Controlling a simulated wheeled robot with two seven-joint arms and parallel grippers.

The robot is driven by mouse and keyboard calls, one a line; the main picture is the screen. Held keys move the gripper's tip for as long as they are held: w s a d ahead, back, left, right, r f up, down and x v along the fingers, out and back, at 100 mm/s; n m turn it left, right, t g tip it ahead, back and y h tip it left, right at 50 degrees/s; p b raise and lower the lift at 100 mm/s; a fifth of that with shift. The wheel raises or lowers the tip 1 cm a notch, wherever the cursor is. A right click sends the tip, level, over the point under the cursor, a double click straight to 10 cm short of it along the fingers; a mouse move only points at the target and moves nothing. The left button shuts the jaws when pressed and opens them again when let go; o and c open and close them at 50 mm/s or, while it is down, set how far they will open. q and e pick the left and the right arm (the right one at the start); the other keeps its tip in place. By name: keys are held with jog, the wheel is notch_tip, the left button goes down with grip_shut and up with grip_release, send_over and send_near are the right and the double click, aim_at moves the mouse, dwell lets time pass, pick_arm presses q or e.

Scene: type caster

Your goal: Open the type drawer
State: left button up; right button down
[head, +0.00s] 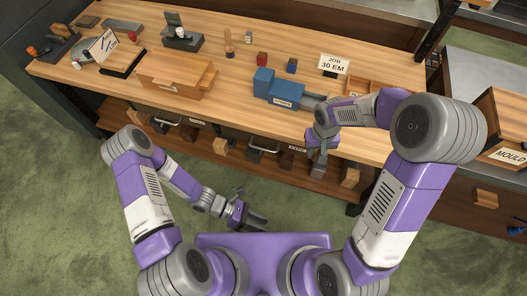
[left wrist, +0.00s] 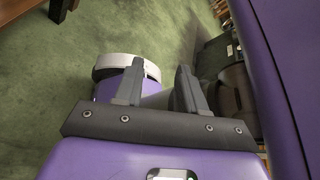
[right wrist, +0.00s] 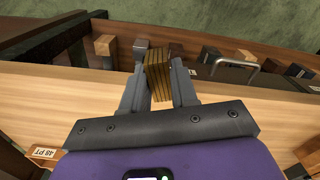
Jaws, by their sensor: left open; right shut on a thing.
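Under the bench front, a small label (head: 297,149) seems to read TYPE; I cannot tell for sure which front is the type drawer. A metal bar handle (head: 262,150) is left of it, and a bar handle (right wrist: 237,66) shows in the right wrist view. My right gripper (head: 318,165) is at the bench's front edge, right of the label. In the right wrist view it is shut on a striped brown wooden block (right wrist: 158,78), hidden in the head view. My left gripper (head: 250,216) is open and empty, low in front of the bench; its spread fingers (left wrist: 157,88) show in the left wrist view.
The wooden bench (head: 225,105) holds a wooden case (head: 175,78), a blue machine (head: 280,88), a JOB 30 EM card (head: 334,65) and a divided tray (head: 365,87). Several wooden blocks (head: 348,177) show beneath the bench edge. Green floor (head: 60,210) lies open at left.

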pick_arm(q)
jog(key=w+d+n+t+h+b, duration=0.2)
jog(key=w+n+t+h, duration=0.2)
jog(key=w+n+t, duration=0.35)
pick_arm(e)
notch_tip(320, 180, down, 2)
jog(key=shift+f, duration=0.5)
pick_arm(q)
jog(key=n+t+y+b, duration=0.2)
jog(key=n+t+y, duration=0.2)
jog(key=n+t, duration=1)
send_near(263, 149)
pick_arm(e)
jog(key=shift+f, duration=0.7)
pick_arm(q)
jog(key=w+d, duration=0.2)
jog(key=w+d+r+n+g+b, duration=0.1)
jog(key=w+d, duration=0.1)
jog(key=w, duration=0.1)
jog(key=w+d+r+n+b, duration=0.1)
jog(key=w+d, duration=0.1)
jog(key=shift+w+d+g, duration=0.1)
jog(key=shift+w+g, duration=0.25)
jog(key=shift+w, duration=0.05)
pick_arm(e)
notch_tip(263, 149, down, 2)
jog(key=shift+f, duration=0.25)
